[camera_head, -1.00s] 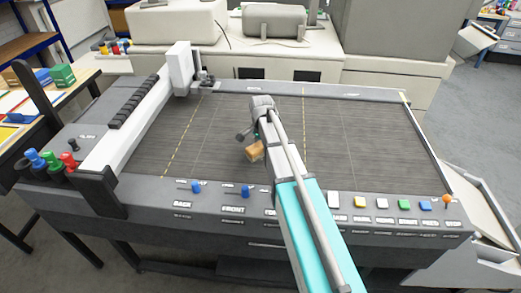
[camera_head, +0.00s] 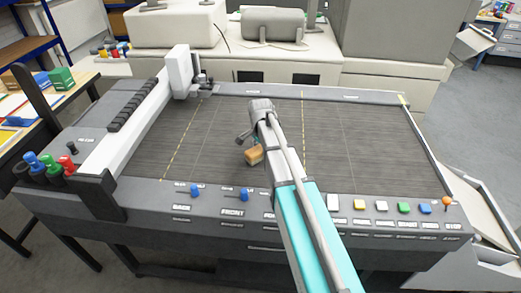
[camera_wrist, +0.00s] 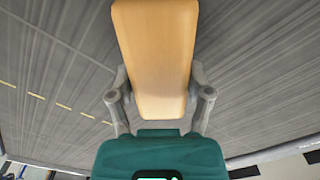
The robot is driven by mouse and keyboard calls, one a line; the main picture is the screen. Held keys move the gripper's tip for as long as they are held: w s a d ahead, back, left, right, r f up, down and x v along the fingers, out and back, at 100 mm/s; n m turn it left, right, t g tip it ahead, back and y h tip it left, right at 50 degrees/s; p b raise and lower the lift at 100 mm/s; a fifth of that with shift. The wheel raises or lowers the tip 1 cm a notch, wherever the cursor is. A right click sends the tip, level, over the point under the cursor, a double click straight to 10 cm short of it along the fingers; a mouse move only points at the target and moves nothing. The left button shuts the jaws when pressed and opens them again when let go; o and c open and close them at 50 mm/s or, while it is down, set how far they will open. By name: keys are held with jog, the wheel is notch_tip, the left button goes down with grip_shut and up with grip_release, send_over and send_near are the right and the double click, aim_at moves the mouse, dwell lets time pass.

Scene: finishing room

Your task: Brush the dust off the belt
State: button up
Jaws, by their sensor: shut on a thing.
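The belt (camera_head: 370,150) is a wide dark grey surface with yellow dashed lines across it. It fills the background of the wrist view (camera_wrist: 50,60), with pale streaks; I cannot tell whether these are dust. My gripper (camera_wrist: 160,98) is shut on a brush with a wooden, light brown body (camera_wrist: 157,50). In the head view the brush (camera_head: 254,156) shows over the left middle of the belt, partly hidden by my arm. The bristles are out of sight, and I cannot tell whether they touch the belt.
A white gantry (camera_head: 145,120) with a black ribbed strip spans the belt's left side. Blue levers (camera_head: 195,190) and coloured buttons (camera_head: 403,207) line the front edge. The belt's right part is clear.

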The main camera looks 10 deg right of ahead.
jog(key=shift+s+a+r, duration=0.1)
jog(key=shift+s+a, duration=0.2)
jog(key=shift+s, duration=0.6)
jog(key=shift+s+a, duration=0.3)
jog(key=shift+s, duration=0.6)
notch_tip(320, 180, up, 6)
jog(key=p, duration=0.6)
notch_tip(320, 180, up, 3)
jog(key=p, duration=0.3)
